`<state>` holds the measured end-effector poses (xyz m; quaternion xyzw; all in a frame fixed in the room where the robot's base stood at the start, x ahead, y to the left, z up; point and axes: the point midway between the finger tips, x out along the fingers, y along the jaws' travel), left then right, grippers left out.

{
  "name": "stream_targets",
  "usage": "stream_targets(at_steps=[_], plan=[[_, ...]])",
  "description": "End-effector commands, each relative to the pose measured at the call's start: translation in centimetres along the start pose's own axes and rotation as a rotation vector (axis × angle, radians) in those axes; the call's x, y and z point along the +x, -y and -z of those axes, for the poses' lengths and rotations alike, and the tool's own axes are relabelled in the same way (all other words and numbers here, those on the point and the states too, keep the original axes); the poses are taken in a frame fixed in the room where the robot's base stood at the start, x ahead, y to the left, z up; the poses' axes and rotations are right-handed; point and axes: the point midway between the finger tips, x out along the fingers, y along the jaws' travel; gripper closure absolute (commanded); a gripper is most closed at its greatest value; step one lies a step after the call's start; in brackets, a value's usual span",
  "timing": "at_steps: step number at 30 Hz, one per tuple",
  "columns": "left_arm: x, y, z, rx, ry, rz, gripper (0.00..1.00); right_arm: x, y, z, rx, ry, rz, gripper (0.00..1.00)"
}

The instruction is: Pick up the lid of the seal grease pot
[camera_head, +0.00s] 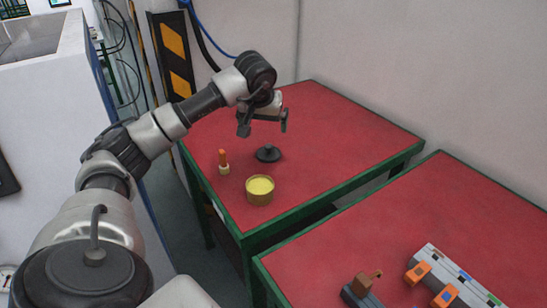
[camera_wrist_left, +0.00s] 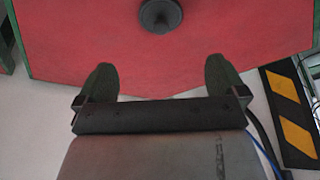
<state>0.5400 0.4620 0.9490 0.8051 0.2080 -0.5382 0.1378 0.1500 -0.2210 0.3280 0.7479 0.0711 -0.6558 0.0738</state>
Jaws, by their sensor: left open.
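The dark round lid (camera_head: 268,153) with a small knob lies on the red table, behind the open pot (camera_head: 260,191) of yellow grease. In the left wrist view the lid (camera_wrist_left: 160,15) is at the top edge, partly cut off, beyond the fingertips. My left gripper (camera_head: 263,122) is open and empty, above the table and over the far side of the lid. Its two fingers (camera_wrist_left: 160,77) show wide apart in the left wrist view. My right gripper is in neither view.
A small orange-topped brush or stick (camera_head: 223,162) stands left of the pot. A second red table (camera_head: 400,215) at the right carries a grey block with orange clips (camera_head: 440,280). The red table (camera_head: 340,140) right of the lid is clear. A wall stands behind.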

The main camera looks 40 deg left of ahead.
Motion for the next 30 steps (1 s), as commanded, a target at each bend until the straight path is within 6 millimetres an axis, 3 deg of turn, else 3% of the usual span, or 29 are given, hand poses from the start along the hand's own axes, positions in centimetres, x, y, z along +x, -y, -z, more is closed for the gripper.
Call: stream_targets(at_steps=[1, 5, 15, 23, 30], plan=[[1.1, 0.0, -0.5, 0.000, 0.000, 0.000, 0.00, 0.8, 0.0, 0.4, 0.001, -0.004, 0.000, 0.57], [2.0, 0.0, -0.8, 0.000, 0.000, -0.001, 0.00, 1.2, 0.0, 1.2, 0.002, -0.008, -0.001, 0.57], [6.4, -0.1, -0.8, -0.001, 0.003, -0.003, 0.00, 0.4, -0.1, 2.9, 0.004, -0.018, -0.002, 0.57], [8.5, 0.1, -0.6, -0.002, 0.002, -0.003, 0.00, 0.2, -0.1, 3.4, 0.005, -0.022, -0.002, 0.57], [12.0, 0.5, -0.1, -0.001, 0.002, -0.003, 0.00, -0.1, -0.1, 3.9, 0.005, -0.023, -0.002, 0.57]])
